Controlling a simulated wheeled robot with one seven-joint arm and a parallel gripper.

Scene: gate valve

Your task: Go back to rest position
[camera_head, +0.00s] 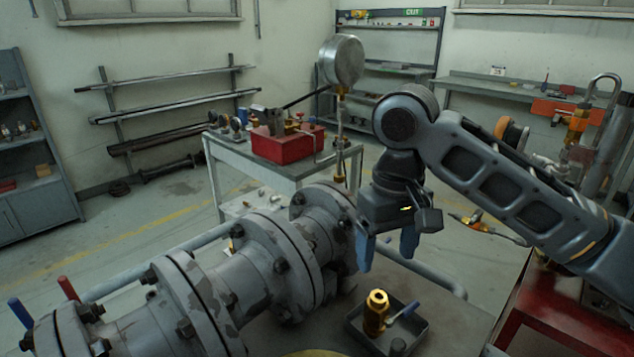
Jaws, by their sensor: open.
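My gripper (389,249) points down at the middle right, with its two blue fingers apart and nothing between them. It hangs close to the right end of the grey flanged pipe (240,280), in front of it in the picture; I cannot tell if they touch. A brass valve (376,312) with a blue lever stands in a dark tray (418,338) below the gripper, apart from it. A round pressure gauge (341,61) stands on a thin stem behind the pipe, left of my arm.
A metal table (215,160) with a red box (283,143) stands behind the pipe. A red cabinet (545,310) is at the lower right. A shelf (35,150) stands at the far left. A blue handle (20,312) and a red handle (68,289) stick up at lower left. Open floor lies left.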

